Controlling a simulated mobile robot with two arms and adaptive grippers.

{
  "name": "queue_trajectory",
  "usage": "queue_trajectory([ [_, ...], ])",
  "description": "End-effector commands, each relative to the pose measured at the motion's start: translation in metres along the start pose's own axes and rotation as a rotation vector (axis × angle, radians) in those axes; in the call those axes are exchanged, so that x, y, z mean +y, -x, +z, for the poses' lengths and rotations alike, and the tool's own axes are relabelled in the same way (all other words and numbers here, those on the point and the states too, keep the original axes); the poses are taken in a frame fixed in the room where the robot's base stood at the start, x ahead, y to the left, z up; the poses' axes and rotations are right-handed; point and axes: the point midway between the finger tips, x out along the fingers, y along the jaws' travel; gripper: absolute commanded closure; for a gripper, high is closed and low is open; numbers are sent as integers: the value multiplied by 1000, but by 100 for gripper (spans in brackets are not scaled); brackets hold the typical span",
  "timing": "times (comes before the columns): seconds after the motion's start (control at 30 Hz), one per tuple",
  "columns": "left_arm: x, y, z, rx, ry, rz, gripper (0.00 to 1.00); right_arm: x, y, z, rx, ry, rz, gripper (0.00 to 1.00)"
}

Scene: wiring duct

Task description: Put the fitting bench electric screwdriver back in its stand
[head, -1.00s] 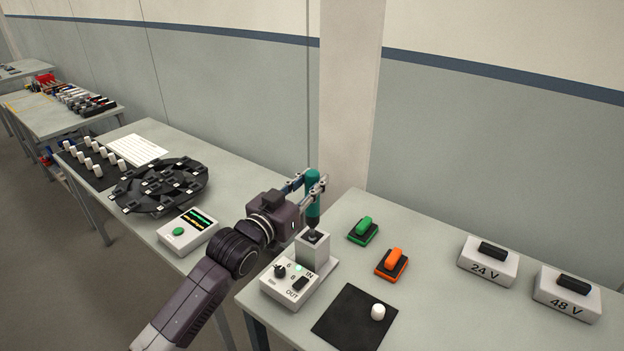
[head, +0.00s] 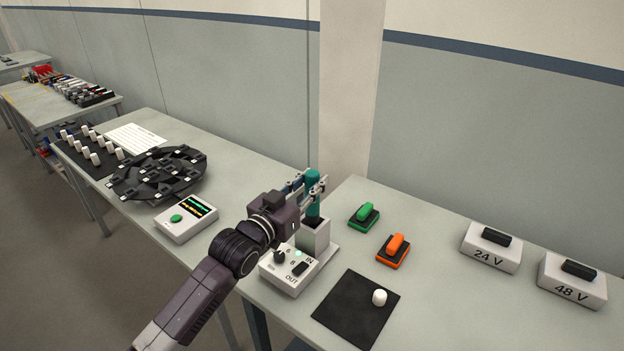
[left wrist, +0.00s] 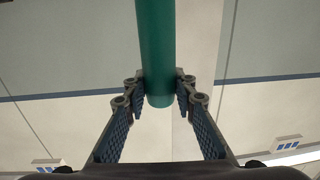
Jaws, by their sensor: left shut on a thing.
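The electric screwdriver (head: 313,184) is a teal upright cylinder with a dark lower end. My left gripper (head: 311,190) is shut on its teal body; the left wrist view also shows the screwdriver (left wrist: 156,45) between the two fingers (left wrist: 160,90). The stand (head: 314,239) is a light grey square block at the bench's left end. The screwdriver's dark lower end is at the stand's top opening, apparently partly inside it; how deep it sits is hidden. My right gripper is in neither view.
A control box marked IN and OUT (head: 290,274) stands in front of the stand. A black mat (head: 350,312) with a white cylinder (head: 379,297), green (head: 364,217) and orange (head: 393,250) handled blocks, and boxes marked 24 V (head: 489,257) and 48 V (head: 570,289) share the bench.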

Motion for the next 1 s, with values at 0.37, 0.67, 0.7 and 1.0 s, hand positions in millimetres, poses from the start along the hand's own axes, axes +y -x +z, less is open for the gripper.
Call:
queue_trajectory([
  [0.37, 0, 0, 19, 4, -1, 0, 100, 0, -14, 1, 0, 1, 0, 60],
  [0.67, 0, 0, 29, 4, -1, 0, 100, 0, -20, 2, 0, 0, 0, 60],
  [0.7, 0, 0, 29, 5, -1, 0, 100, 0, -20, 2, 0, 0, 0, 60],
  [1.0, 0, 0, 29, 4, -1, 1, 68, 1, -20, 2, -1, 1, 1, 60],
])
